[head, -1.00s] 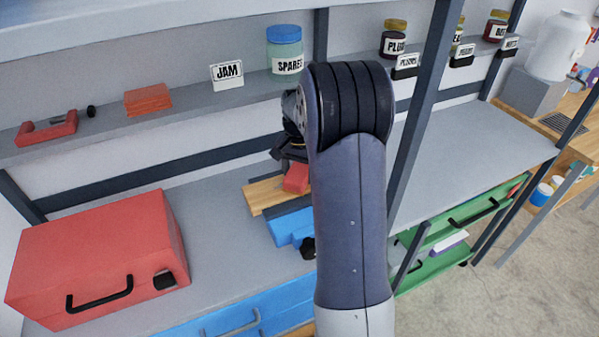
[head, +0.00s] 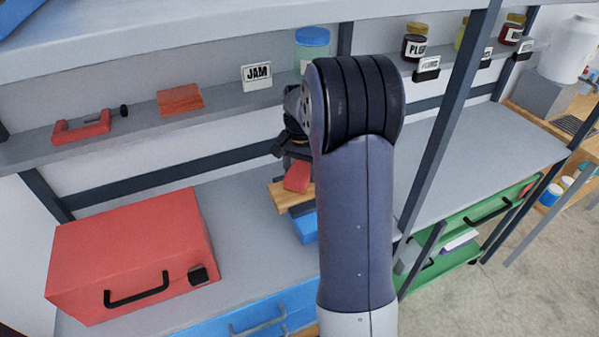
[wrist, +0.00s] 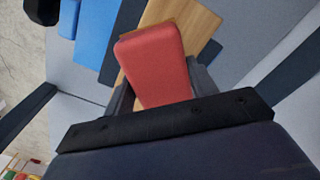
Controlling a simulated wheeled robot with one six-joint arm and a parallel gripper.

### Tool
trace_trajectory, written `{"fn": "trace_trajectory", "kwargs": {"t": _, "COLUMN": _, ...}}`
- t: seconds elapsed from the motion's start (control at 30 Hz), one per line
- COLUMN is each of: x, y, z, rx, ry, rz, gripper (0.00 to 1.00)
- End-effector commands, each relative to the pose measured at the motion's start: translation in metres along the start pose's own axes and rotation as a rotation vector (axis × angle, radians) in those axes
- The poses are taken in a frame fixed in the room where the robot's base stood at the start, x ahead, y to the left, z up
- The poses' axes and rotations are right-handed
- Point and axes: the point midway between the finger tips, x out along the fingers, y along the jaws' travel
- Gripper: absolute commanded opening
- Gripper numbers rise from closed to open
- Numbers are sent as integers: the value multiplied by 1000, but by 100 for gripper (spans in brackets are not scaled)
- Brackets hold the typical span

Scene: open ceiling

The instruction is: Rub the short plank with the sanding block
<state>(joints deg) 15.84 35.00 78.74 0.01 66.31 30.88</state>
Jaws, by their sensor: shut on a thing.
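The red sanding block (head: 297,177) is in my gripper, over the short wooden plank (head: 281,196). In the wrist view the block (wrist: 153,60) sits between the two dark fingers of my gripper (wrist: 160,88), which is shut on it. The pale plank (wrist: 190,28) runs under the block and shows beyond its far end and right side. The block looks to be on or just above the plank; I cannot tell if they touch. In the head view my arm hides the plank's right part and most of my gripper (head: 296,160).
A blue clamp-like body (head: 304,227) is below the plank. A red case (head: 130,250) stands on the bench to the left. A shelf above holds a red clamp (head: 82,127), an orange block (head: 180,99) and a JAM sign (head: 257,77). The bench between case and plank is clear.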

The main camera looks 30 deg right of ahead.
Motion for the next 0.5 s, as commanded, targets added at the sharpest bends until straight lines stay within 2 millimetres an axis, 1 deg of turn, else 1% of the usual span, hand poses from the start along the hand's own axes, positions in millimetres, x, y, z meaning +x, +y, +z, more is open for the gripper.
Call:
{"fn": "trace_trajectory", "kwargs": {"t": 0.03, "x": -9, "y": 0, "z": 1, "rx": -1, "ry": 1, "rz": -1, "gripper": 33}}
{"fn": "trace_trajectory", "kwargs": {"t": 0.5, "x": -50, "y": 5, "z": 5, "rx": -7, "ry": 1, "rz": -1, "gripper": 33}}
